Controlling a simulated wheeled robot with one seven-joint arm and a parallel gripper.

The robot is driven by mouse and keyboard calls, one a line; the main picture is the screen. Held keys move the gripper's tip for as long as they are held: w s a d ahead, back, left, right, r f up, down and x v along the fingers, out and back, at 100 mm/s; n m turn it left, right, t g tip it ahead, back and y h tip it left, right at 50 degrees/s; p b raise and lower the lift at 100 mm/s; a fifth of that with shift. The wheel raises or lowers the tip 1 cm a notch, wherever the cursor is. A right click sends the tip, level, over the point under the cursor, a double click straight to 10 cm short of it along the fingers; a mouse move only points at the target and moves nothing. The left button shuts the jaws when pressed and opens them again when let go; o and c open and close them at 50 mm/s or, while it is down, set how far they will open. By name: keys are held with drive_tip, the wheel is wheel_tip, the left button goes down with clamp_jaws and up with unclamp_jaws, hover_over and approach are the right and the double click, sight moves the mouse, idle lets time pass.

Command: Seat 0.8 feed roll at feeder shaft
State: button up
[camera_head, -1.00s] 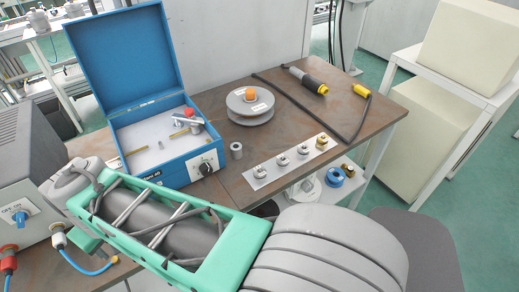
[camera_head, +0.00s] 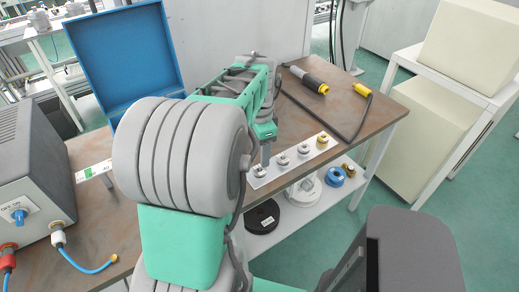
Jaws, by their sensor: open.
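A pale strip (camera_head: 292,163) lies along the table's front edge and bears several small rolls. Silver rolls (camera_head: 282,160) (camera_head: 303,149) and a gold roll (camera_head: 322,140) stand on it in a row. The leftmost silver roll (camera_head: 259,170) is at the strip's near end. Their size marks are too small to read.
A torch (camera_head: 310,80) with a dark cable and yellow plug lies at the table's back right. A grey power unit (camera_head: 35,165) stands at left. A lower shelf holds a black spool (camera_head: 262,217) and a blue ring (camera_head: 334,177). Cream boxes (camera_head: 470,50) stand at right.

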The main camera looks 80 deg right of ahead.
sight(260, 168)
drive_tip(key=m, duration=0.3)
drive_tip(key=shift+a+r, duration=0.15)
drive_tip(key=shift+r, duration=0.05)
drive_tip(key=shift+f+m, duration=0.2)
drive_tip(key=shift+m, duration=0.1)
wheel_tip(260, 168, down, 7)
drive_tip(key=shift+f, duration=0.2)
clamp_jaws()
drive_tip(key=c, duration=0.7)
unclamp_jaws()
clamp_jaws()
